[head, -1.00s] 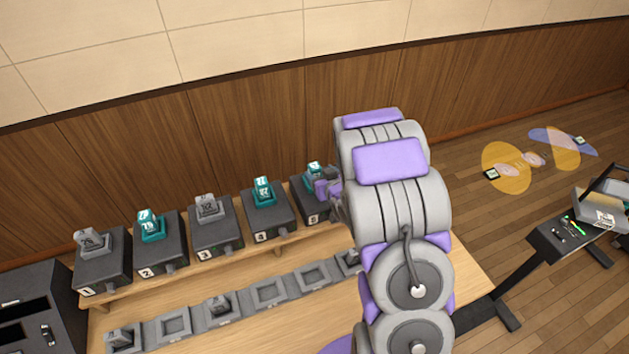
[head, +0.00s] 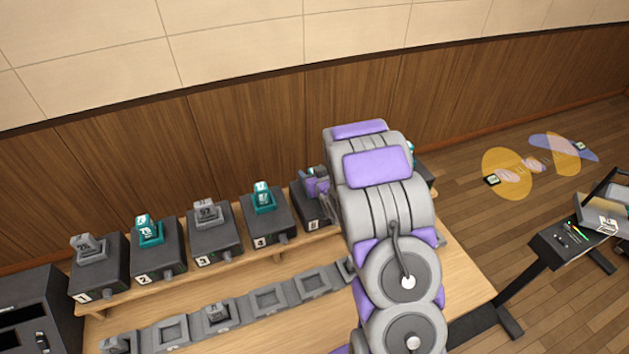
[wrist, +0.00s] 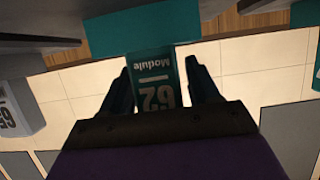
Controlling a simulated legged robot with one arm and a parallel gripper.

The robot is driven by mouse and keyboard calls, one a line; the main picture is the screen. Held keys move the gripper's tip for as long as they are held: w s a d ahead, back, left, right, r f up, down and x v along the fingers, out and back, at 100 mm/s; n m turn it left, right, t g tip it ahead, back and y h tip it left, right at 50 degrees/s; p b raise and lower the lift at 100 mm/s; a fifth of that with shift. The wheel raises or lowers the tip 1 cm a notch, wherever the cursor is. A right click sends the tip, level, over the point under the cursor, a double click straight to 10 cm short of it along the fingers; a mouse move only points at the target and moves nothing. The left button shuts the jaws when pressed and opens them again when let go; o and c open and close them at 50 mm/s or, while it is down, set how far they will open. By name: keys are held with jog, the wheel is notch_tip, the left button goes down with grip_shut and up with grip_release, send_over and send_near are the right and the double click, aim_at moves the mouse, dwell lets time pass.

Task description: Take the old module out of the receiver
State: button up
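A teal module (wrist: 152,75) with a white printed label stands between the fingers of my gripper in the wrist view. My gripper (wrist: 160,90) has one finger on each side of it; the fingers look parted, with a narrow gap on the right side. In the head view my gripper (head: 317,186) is over the receiver marked 5 (head: 312,215), and its module there is mostly hidden by my gripper.
Receivers 1 to 4 stand in a row on the wooden bench (head: 240,262), with grey modules (head: 88,248) in 1 and 3 and teal ones (head: 149,230) in 2 and 4. A row of grey cradles (head: 269,298) lies in front. A dark cabinet (head: 35,310) stands at left.

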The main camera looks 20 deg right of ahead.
jog(key=c, duration=0.9)
